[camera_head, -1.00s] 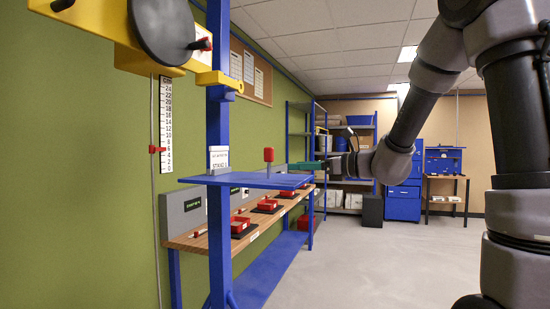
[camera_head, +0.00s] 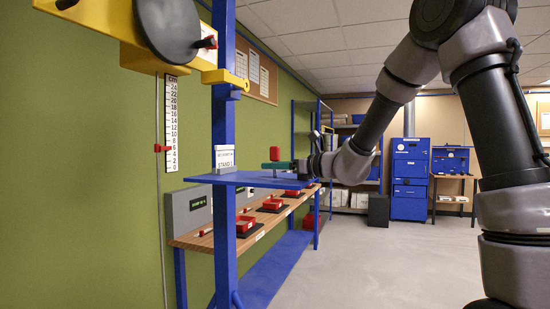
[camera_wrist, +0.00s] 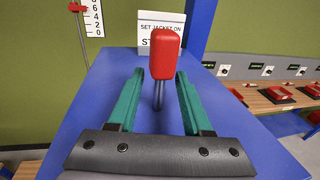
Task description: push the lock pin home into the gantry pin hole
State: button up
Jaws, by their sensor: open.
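The lock pin has a red block handle (camera_wrist: 164,54) and a thin grey shank (camera_wrist: 158,95). It stands upright on the blue shelf, and its handle shows in the head view (camera_head: 275,153). My gripper (camera_wrist: 160,74) is open, with one green finger on each side of the shank and a gap on both sides. The handle rises above the fingers. In the head view my gripper (camera_head: 268,165) is low over the shelf. A yellow bracket (camera_head: 226,79) is on the blue post, high above the shelf. I cannot make out the gantry pin hole.
The blue shelf (camera_head: 215,179) carries a white sign (camera_head: 224,157) behind the pin. The yellow beam (camera_head: 135,57) with a dark disc (camera_head: 167,30) hangs above. A bench with red trays stands beyond. Open floor lies right.

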grip_shut()
notch_tip(320, 180, up, 10)
dwell(0.6)
dwell(1.9)
